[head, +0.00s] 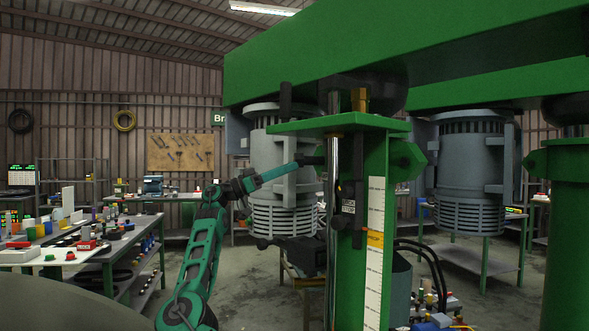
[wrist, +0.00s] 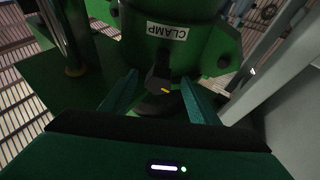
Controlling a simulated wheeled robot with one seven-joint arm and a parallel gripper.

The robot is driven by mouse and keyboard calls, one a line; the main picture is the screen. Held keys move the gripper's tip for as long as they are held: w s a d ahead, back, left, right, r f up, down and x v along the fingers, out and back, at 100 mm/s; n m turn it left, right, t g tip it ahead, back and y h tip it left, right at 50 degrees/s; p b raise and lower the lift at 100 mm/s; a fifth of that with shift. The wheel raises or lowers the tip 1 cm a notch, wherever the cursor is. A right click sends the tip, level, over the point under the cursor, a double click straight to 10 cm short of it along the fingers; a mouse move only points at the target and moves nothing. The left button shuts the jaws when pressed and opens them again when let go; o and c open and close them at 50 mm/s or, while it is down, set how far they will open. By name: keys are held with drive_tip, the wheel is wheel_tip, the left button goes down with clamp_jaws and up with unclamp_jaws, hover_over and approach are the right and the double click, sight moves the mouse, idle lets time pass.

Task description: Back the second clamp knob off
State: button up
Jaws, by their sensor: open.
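A dark clamp knob (wrist: 157,80) with a small yellow mark sits on the green clamp body (wrist: 190,45) in the wrist view. My gripper (wrist: 160,96) is open, with one teal finger on each side of the knob. I cannot tell whether either finger touches it. In the head view my gripper (head: 301,162) reaches from the left to the green column (head: 375,220). A dark part (head: 313,160) shows at its tip, and the contact there is too small to make out.
Grey motor housings (head: 270,180) hang behind the column and at right (head: 470,185). A green beam (head: 400,50) spans overhead. A bright post (head: 333,230) stands close right of my gripper.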

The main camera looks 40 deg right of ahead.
sight(298, 161)
drive_tip(key=shift+x, duration=1.9)
drive_tip(key=shift+c, duration=0.6)
